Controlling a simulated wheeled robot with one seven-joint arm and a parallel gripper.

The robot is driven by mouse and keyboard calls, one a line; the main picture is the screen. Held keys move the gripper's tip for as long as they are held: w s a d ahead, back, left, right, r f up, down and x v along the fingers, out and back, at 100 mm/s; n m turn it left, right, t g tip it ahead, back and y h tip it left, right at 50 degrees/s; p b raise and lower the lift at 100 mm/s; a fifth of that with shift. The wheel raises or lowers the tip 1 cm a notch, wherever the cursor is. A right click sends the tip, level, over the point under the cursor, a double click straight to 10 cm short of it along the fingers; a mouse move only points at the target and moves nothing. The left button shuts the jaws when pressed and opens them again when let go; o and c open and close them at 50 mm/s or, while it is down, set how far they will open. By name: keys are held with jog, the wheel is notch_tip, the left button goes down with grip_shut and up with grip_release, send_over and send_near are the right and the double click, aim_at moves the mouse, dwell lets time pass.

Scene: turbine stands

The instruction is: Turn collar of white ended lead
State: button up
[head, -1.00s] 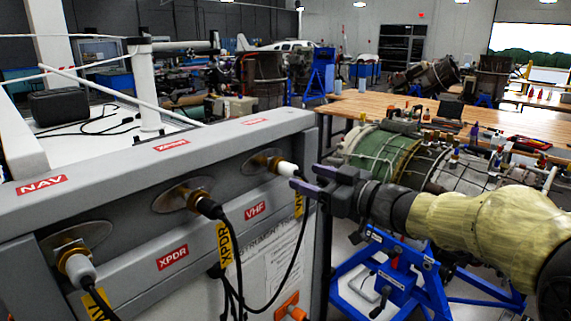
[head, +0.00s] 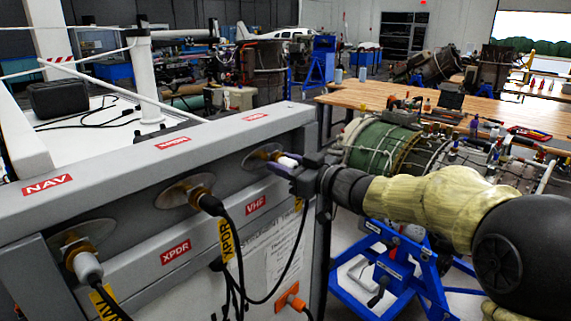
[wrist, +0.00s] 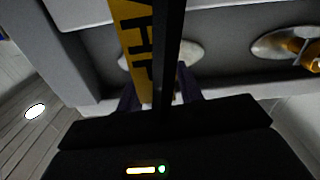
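The white-ended VHF lead (head: 288,162) is plugged into the right-hand socket of the grey panel, and its dark cable hangs down. The lead's yellow VHF tag (wrist: 133,40) fills the upper middle of the wrist view beside the black cable, hiding the connector. My gripper (head: 284,167) is at this white end, with one purple finger on either side of it. The fingers look apart; I cannot tell whether they touch the collar. A second white-ended lead (head: 87,265) is in the NAV socket at left. A black-ended XPDR lead (head: 212,205) is in the middle socket.
The grey panel (head: 130,150) runs along the left. A blue engine stand (head: 395,262) carries a green-banded turbine (head: 382,148) behind my arm. A wooden bench (head: 455,104) is beyond. Dark cables hang below the sockets.

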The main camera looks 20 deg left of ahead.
jog(key=shift+f+n+b, duration=0.1)
jog(key=shift+n+b, duration=0.25)
jog(key=shift+n, duration=0.05)
jog(key=shift+c, duration=0.5)
jog(key=n+b, duration=0.4)
jog(key=n, duration=0.1)
jog(key=shift+f, duration=0.1)
jog(key=n+b, duration=0.3)
jog(key=n, duration=0.1)
jog(key=shift+n, duration=0.4)
jog(key=shift+n+b, duration=1)
jog(key=shift+n, duration=0.6)
jog(key=o, duration=1)
